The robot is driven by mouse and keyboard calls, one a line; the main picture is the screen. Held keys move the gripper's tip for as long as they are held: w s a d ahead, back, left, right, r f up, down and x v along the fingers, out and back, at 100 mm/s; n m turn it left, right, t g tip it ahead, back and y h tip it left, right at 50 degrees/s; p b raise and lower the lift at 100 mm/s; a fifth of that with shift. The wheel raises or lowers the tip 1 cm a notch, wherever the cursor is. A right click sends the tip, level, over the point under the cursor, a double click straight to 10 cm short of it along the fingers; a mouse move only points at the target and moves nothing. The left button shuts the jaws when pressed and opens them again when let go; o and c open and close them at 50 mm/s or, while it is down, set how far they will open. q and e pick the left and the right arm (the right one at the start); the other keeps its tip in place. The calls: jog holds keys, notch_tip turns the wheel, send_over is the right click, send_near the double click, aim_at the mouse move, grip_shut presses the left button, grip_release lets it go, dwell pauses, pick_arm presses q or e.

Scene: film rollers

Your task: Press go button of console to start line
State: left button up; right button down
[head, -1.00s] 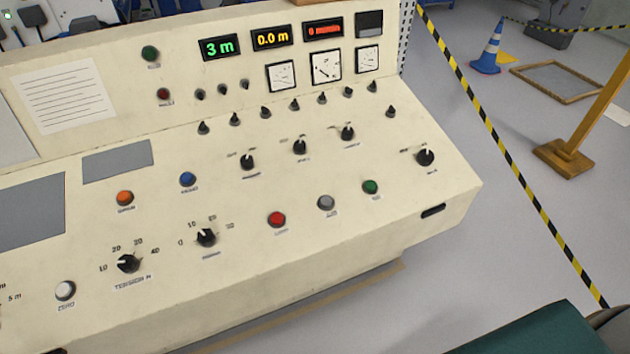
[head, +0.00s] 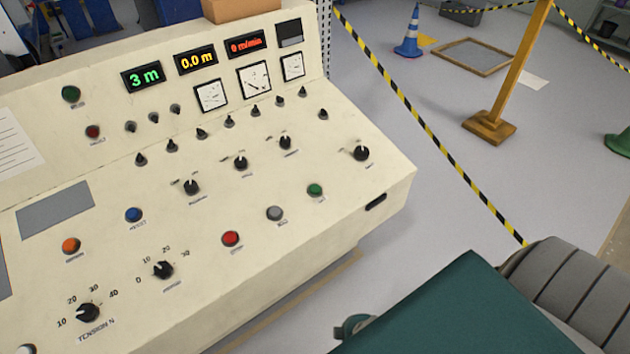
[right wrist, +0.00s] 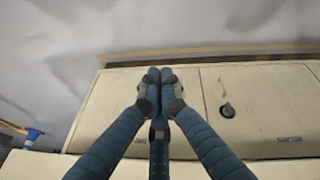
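The cream console (head: 290,200) fills the left and middle of the head view, its sloped top covered with knobs and buttons. A green button (head: 316,190) sits near its front right corner, right of a grey button (head: 275,213) and a red button (head: 231,238). Their labels are too small to read. Another green button (head: 71,94) is on the upright panel. My right gripper (right wrist: 160,75) shows only in the right wrist view. Its blue fingers meet at the tips, with nothing visible between them, in front of cream panels. My left gripper is not in view.
Displays (head: 196,59) and dials stand on the upright panel. A yellow-black tape (head: 430,125) crosses beyond the console's right side, near a wooden post (head: 489,127) and a blue cone (head: 409,35). Grey floor right of the console is largely open. A dark knob (right wrist: 227,110) is on the cream panel.

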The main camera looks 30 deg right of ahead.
aim_at(318, 193)
jog(key=w+d+r+n+t+p, duration=0.1)
jog(key=w+r+p, duration=0.1)
jog(key=w+r, duration=0.4)
jog(key=w+d+r+n+t+p, duration=0.1)
jog(key=w+r, duration=0.5)
jog(key=r, duration=0.8)
jog(key=w+d+r+n+t+p, duration=0.1)
jog(key=w+r+n+t+p, duration=0.1)
jog(key=w+r, duration=0.4)
notch_tip(318, 193, up, 5)
jog(key=shift+f+h+p, duration=0.15)
jog(key=shift+h+p, duration=0.15)
jog(key=shift+h, duration=0.1)
pick_arm(q)
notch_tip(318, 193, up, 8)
jog(key=p, duration=0.1)
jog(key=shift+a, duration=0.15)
pick_arm(e)
jog(key=w+d+r+n+t, duration=0.1)
jog(key=w+d+r+n, duration=0.1)
jog(key=w+r, duration=0.3)
jog(key=w+d+r+n+t, duration=0.2)
jog(key=w+d+r+n, duration=0.1)
jog(key=w+r, duration=0.2)
notch_tip(318, 193, up, 3)
jog(key=shift+d+f+n+t+h, duration=0.15)
jog(key=shift+d+n+t+h, duration=0.15)
jog(key=shift+d+n, duration=0.1)
